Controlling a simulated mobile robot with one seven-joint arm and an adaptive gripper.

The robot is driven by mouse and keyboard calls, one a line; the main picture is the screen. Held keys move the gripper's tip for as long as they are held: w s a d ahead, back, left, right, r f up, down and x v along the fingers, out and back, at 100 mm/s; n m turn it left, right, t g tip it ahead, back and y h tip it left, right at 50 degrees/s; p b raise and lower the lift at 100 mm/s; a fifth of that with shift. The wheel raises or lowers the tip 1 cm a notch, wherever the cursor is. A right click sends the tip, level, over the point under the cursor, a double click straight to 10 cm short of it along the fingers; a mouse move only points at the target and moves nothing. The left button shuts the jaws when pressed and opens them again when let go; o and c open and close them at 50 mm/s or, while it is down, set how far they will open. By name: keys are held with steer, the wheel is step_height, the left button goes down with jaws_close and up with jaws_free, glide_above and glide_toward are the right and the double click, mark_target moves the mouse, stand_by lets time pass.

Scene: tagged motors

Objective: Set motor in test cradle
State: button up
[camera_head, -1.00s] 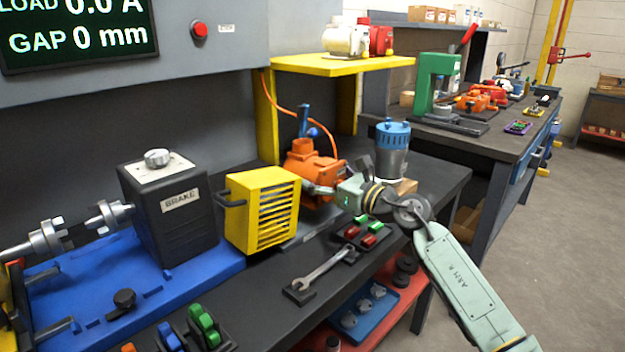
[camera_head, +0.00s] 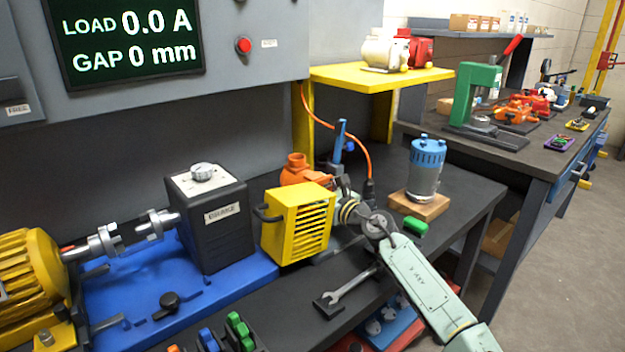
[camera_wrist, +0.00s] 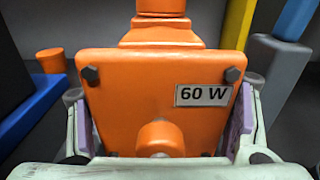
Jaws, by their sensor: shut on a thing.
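An orange motor (camera_head: 300,172) with an upright round port stands out behind the yellow slatted box, which hides its lower part in the head view. In the wrist view the motor (camera_wrist: 155,100) fills the middle, with a square plate, dark bolts and a "60 W" tag. My gripper (camera_wrist: 160,130) is shut on it, one purple-padded finger on each side. In the head view my wrist is at the box's right and the fingertips are hidden. A blue bed (camera_head: 250,272) carries the black brake block (camera_head: 215,230), a shaft coupling and a yellow motor (camera_head: 32,280). I cannot make out which part is the cradle.
The yellow slatted box (camera_head: 297,225) stands close in front of the held motor. A blue post (camera_head: 340,143) and orange cable are behind. A grey motor with blue cap (camera_head: 426,170) sits on a wooden block at right. A wrench (camera_head: 350,288) lies in front.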

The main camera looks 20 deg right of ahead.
steer(key=shift+f, duration=0.45)
steer(key=o, duration=1.6)
steer(key=shift+f, duration=0.3)
steer(key=o, duration=0.5)
steer(key=shift+c, duration=0.2)
steer(key=b+v, duration=0.2)
steer(key=v, duration=0.4)
steer(key=shift+s+d+b, duration=0.1)
steer(key=shift+s+b, duration=0.2)
steer(key=shift+s, duration=0.05)
steer(key=shift+s+d, duration=0.15)
steer(key=shift+s, duration=0.25)
